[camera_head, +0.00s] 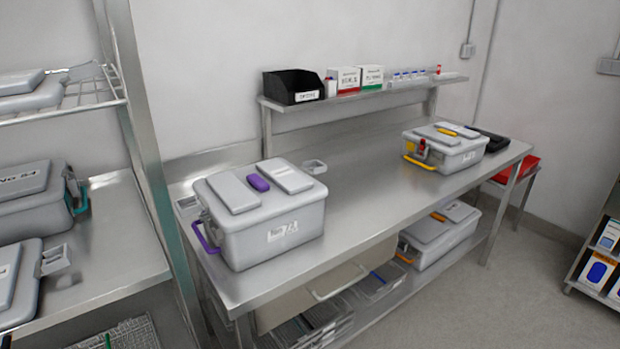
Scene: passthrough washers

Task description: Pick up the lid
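A large grey container (268,237) stands on the steel table at the left, closed by a grey lid (234,193) with two raised panels and a purple piece between them. A purple handle hangs on its left side. A second grey container (454,158) stands farther right on the table, with its lid (437,137) on and yellow and red parts on it. A third grey container with a lid (427,229) and orange parts is on the shelf under the table. I cannot tell which lid the task names. My gripper is not in view.
The steel table (370,200) is clear between its two containers. A raised back shelf (350,96) holds a black bin (292,87), boxes and small bottles. A black tray (490,140) lies at the right end. A rack post (145,140) and more containers stand at the left.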

